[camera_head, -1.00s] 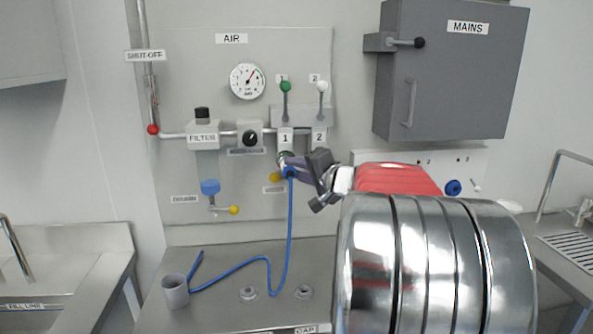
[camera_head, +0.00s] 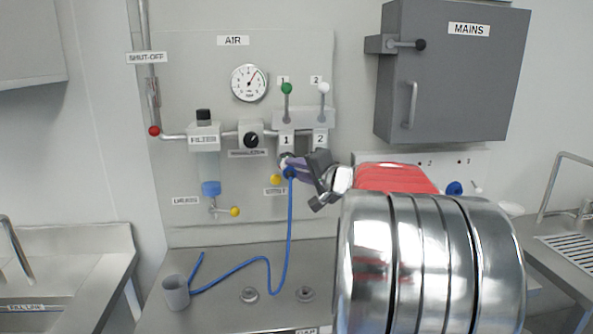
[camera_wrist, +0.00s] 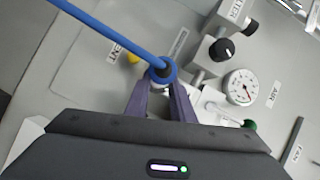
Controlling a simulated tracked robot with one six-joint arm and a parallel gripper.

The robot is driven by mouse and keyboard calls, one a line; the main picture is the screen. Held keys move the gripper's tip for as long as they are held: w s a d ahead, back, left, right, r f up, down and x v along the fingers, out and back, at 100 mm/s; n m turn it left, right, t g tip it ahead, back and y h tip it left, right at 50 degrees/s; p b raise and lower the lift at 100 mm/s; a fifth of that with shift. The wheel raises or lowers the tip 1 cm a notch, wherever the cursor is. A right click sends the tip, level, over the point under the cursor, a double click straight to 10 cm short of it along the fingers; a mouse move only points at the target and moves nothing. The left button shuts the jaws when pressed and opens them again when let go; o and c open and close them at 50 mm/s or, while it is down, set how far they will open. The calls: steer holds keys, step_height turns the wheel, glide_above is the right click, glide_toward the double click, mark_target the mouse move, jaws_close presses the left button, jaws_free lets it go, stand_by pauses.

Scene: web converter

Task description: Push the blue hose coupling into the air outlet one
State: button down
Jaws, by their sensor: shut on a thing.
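The blue hose coupling (camera_wrist: 161,71) is between the purple fingers of my gripper (camera_wrist: 165,98), with the blue hose (camera_head: 289,230) hanging from it. In the head view the coupling (camera_head: 288,172) is at the mouth of air outlet one (camera_head: 286,157), just under the label 1. My gripper (camera_head: 297,168) comes at it from the right and is shut on it. The fingers and coupling hide most of the outlet, so I cannot tell how deep the coupling sits. Outlet two's label (camera_head: 320,140) is to the right.
The hose runs down to the steel bench and a grey cup (camera_head: 176,292). Above the outlets are a green-knobbed lever (camera_head: 286,90) and a white-knobbed lever (camera_head: 323,90). A gauge (camera_head: 249,83), regulator (camera_head: 250,136) and filter (camera_head: 204,137) are to the left. The grey MAINS box (camera_head: 450,75) is at upper right.

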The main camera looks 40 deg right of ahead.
steer(key=shift+w+d, duration=0.35)
steer(key=shift+w, duration=0.1)
stand_by(0.6)
steer(key=c, duration=1.4)
jaws_free()
steer(key=shift+c, duration=0.2)
steer(key=v, duration=1.3)
steer(key=shift+s, duration=0.4)
